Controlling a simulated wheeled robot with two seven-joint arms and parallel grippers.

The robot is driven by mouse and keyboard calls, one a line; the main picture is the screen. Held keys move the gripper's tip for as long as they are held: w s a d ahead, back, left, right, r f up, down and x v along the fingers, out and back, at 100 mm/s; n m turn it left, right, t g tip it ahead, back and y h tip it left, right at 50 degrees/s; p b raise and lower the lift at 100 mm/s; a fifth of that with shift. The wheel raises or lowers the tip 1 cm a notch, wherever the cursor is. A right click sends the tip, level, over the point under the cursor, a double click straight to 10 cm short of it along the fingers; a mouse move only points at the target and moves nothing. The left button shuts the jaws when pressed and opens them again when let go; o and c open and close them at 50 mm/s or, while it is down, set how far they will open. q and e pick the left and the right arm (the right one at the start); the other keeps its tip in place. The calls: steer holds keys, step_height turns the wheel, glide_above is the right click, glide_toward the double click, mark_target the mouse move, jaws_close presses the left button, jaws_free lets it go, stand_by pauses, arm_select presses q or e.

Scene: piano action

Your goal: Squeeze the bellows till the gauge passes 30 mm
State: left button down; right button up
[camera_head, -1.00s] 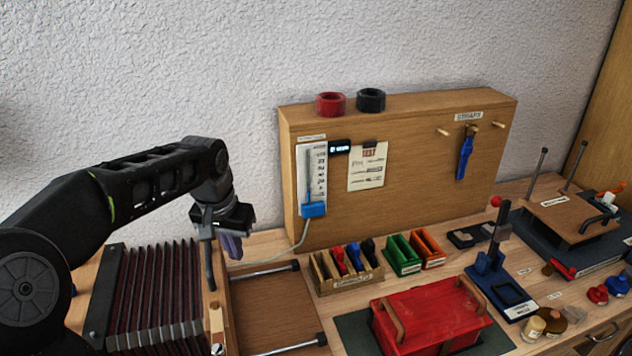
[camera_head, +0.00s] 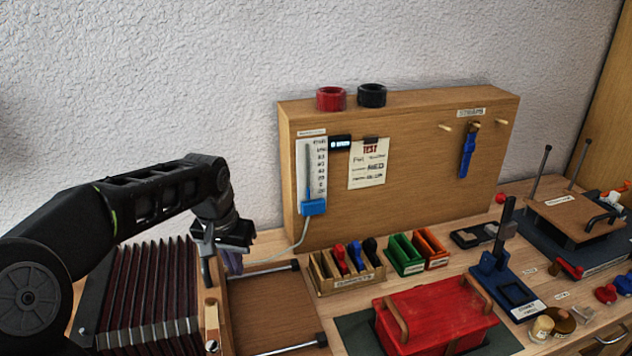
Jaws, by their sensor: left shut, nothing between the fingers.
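The bellows (camera_head: 150,298), with dark red pleats, lie at the lower left between a dark end board and a wooden end board (camera_head: 211,318). My left gripper (camera_head: 228,262) is shut and empty, pointing down at the upper part of the wooden end board beside its dark upright handle. I cannot tell whether it touches the board. The gauge (camera_head: 313,172) is a white upright scale with a blue base on the wooden panel. Its scale figures are too small to read surely. A small dark display (camera_head: 340,143) sits beside it, its digits unreadable. My right gripper is not in view.
Two metal rods flank a bare wooden bed (camera_head: 270,312) right of the bellows. A tube runs down from the gauge. A divided wooden box (camera_head: 345,272), green and orange holders, a red box (camera_head: 435,312) and a blue stand (camera_head: 500,285) fill the bench rightward.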

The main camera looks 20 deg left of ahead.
mark_target(217, 265)
arm_select(q)
steer(key=shift+f, duration=0.3)
steer(key=shift+s+a, duration=0.1)
steer(key=shift+s+a, duration=0.3)
steer(key=shift+a, duration=0.1)
stand_by(0.4)
steer(key=shift+s+a, duration=0.65)
steer(key=shift+a, duration=0.25)
stand_by(5.9)
